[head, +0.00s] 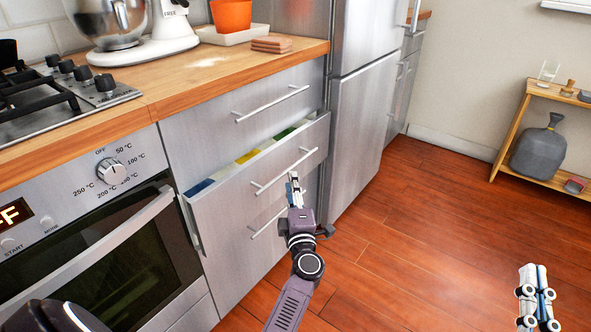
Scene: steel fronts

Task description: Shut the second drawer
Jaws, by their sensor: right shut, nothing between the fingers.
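The second drawer (235,205) under the wooden counter is pulled out. Its steel front stands forward of the cabinet, and blue, yellow and green contents show through the gap at its top. Its bar handle (284,170) runs across the front. My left gripper (294,184) is in front of this drawer, just below the right part of the handle. I cannot tell whether it touches the front or whether its fingers are apart. My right gripper (538,285) is shut and empty over the floor at the lower right, far from the drawer.
The top drawer (200,125) above is shut; a lower drawer handle (267,222) shows below. An oven (100,250) stands to the left and a steel fridge (362,125) to the right. The floor between is clear.

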